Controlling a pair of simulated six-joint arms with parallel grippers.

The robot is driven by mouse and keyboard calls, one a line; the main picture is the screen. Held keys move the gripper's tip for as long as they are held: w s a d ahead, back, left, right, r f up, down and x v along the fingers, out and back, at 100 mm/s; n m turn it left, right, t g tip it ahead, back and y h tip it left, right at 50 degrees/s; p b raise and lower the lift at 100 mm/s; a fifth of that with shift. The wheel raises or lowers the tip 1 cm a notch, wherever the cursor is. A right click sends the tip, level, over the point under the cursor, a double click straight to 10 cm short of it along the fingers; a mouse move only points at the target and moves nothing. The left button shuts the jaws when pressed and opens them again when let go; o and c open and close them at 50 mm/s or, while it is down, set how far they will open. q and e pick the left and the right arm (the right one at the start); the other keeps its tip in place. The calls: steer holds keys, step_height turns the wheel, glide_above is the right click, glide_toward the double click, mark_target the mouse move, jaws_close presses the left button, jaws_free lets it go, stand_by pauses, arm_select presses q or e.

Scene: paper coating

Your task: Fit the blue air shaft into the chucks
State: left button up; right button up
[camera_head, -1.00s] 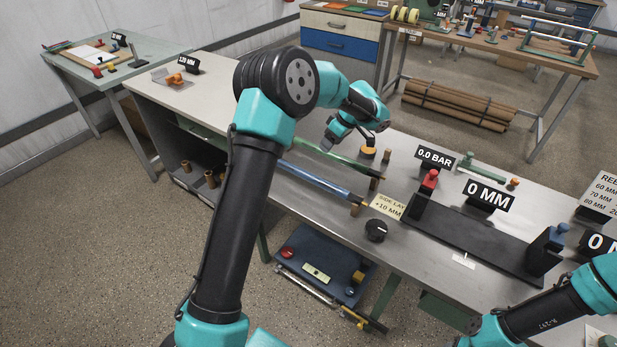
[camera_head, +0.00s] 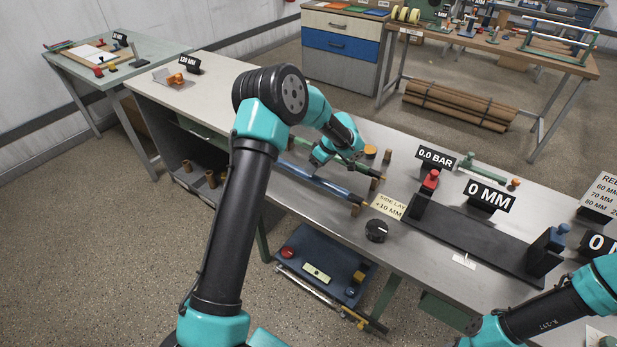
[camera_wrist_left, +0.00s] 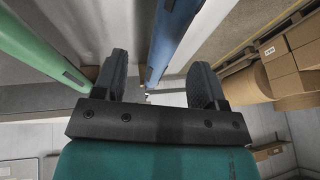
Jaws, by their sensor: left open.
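The blue air shaft (camera_head: 338,190) lies on the grey bench on small brown supports, its near end by the side-lay card. My left gripper (camera_head: 316,172) is over the shaft's middle, pointing down. In the left wrist view, its fingers (camera_wrist_left: 158,82) are apart, and the blue shaft (camera_wrist_left: 174,40) runs between their lines of sight; contact cannot be told. The chucks stand on a black base (camera_head: 475,240): one by the red knob (camera_head: 430,180), one with a blue knob (camera_head: 548,245). My right arm shows at lower right; its gripper is out of view.
A green shaft (camera_head: 345,160) lies parallel behind the blue one; it is at left in the wrist view (camera_wrist_left: 40,50). A black dial (camera_head: 377,230) and side-lay card (camera_head: 388,205) sit near the shaft end. Signs read 0.0 BAR (camera_head: 435,157) and 0 MM (camera_head: 487,196).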

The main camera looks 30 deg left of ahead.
mark_target(308, 176)
arm_select(q)
steer(key=shift+s+x, duration=0.15)
steer(key=shift+x, duration=1.15)
steer(key=shift+s+x, duration=0.15)
steer(key=shift+x, duration=1.2)
steer(key=shift+d+r, duration=0.1)
steer(key=shift+c, duration=0.2)
jaws_close()
